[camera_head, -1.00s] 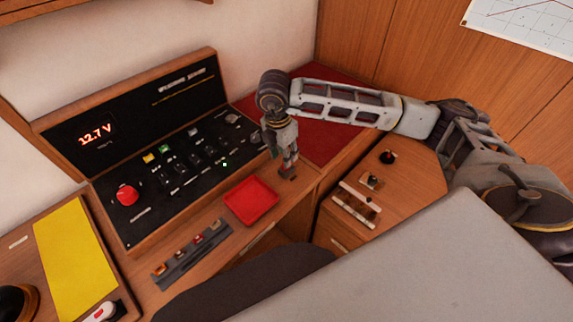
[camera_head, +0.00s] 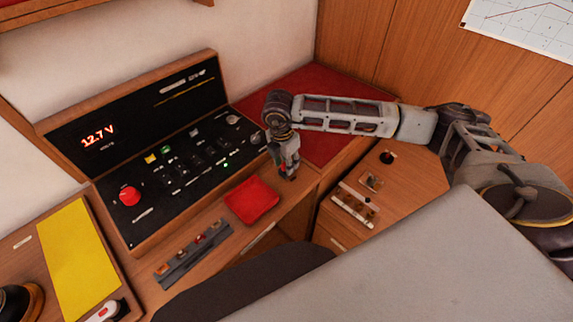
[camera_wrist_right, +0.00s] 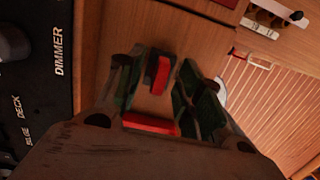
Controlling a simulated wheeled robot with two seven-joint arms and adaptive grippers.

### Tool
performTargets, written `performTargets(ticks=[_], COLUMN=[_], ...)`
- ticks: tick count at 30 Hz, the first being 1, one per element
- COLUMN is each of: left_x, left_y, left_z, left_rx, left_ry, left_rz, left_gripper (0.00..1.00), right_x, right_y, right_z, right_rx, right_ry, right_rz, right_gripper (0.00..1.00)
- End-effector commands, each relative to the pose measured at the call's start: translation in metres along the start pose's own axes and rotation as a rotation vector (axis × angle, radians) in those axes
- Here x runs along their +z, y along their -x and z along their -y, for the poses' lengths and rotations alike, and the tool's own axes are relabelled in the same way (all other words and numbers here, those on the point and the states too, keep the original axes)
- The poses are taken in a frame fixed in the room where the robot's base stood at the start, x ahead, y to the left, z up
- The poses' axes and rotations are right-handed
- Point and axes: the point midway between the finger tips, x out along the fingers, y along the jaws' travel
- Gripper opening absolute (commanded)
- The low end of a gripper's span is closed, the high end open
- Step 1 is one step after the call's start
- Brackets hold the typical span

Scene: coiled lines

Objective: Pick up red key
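The red key (camera_wrist_right: 159,73), red on top with dark sides, lies on the wooden surface in the right wrist view. It is between the spread green-padded fingers of my right gripper (camera_wrist_right: 162,82), with visible gaps on both sides. In the head view my right gripper (camera_head: 288,174) points down at the wooden counter, just right of the red tray (camera_head: 251,200); the key is hardly distinguishable there. A second red strip (camera_wrist_right: 150,124) shows close to the gripper's palm; I cannot tell what it belongs to. My left gripper is out of view.
The switch panel (camera_head: 140,215) with its red knob (camera_head: 129,196) stands to the left of the gripper. A grey strip with several small pieces (camera_head: 187,262) lies in front of it. The cabinet top with small fittings (camera_head: 400,185) is at the right.

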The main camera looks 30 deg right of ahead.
Motion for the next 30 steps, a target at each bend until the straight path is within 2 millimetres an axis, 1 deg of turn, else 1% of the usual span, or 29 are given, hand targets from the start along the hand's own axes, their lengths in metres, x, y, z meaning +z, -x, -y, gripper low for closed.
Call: performTargets(ticks=[1, 4, 17, 20, 24, 26, 30], left_x=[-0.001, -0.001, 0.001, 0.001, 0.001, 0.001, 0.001], left_y=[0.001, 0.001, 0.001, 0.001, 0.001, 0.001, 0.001], left_z=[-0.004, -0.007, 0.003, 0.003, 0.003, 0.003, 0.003], left_rx=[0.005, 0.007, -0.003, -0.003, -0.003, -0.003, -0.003], left_ry=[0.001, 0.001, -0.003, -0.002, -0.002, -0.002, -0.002], left_rz=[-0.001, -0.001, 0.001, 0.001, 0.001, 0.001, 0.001], left_gripper=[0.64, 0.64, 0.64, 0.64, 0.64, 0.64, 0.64], right_x=[0.0, 0.0, 0.0, 0.0, 0.0, 0.0, -0.001], right_y=[-0.003, -0.007, -0.007, -0.007, -0.007, -0.007, -0.007], right_z=[0.0, 0.0, 0.0, 0.0, 0.0, 0.0, 0.0], right_rx=[0.0, 0.0, 0.0, 0.0, 0.0, 0.0, -0.001], right_ry=[0.0, 0.001, 0.0, 0.0, 0.0, 0.0, 0.0], right_rz=[0.0, -0.001, -0.001, -0.001, -0.001, -0.001, -0.001], right_gripper=[0.37, 0.37, 0.37, 0.25, 0.07, 0.0, 0.0])
